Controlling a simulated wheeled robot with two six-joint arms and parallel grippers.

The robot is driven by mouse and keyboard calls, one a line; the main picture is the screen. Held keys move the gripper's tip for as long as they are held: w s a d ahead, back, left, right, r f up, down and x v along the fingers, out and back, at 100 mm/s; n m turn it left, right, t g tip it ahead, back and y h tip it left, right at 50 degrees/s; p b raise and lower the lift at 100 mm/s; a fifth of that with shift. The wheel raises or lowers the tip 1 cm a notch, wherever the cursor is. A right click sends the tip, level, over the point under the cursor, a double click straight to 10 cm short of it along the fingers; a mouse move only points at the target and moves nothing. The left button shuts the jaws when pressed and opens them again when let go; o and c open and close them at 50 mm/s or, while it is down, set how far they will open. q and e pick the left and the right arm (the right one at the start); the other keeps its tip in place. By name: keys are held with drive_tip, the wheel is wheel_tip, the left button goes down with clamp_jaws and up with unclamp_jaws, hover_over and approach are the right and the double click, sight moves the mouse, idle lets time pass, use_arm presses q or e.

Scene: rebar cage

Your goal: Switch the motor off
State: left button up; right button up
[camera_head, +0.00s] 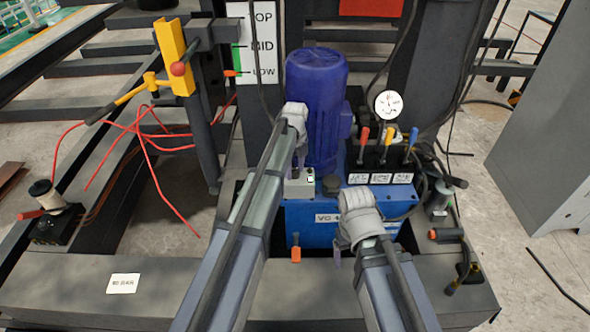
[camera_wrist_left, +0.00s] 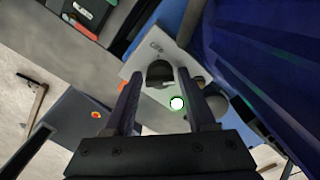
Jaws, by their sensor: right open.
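The blue motor (camera_head: 317,100) stands upright on the blue hydraulic unit (camera_head: 325,222). At its foot is a small light grey switch box (camera_head: 301,187) with a lit green-ringed lamp (camera_head: 310,179). In the left wrist view the box's plate (camera_wrist_left: 150,55) carries a black knob (camera_wrist_left: 160,72) and the lamp (camera_wrist_left: 177,103). My left gripper (camera_wrist_left: 159,82) is open, its fingers on either side of the knob; contact cannot be judged. In the head view its arm partly hides the box. My right gripper (camera_head: 338,258) is open and empty in front of the blue unit, mostly hidden by its wrist.
Right of the motor are a valve block (camera_head: 380,178) with red, yellow and blue levers and a round gauge (camera_head: 389,104). A yellow bracket (camera_head: 174,57) and red cables (camera_head: 150,150) are at left. A grey cabinet (camera_head: 545,130) stands at right.

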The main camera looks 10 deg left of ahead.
use_arm(q)
clamp_jaws()
drive_tip(key=shift+n, duration=0.3)
drive_tip(key=n, duration=0.8)
drive_tip(key=shift+n, duration=0.3)
drive_tip(key=n, duration=0.4)
drive_tip(key=shift+n, duration=2.2)
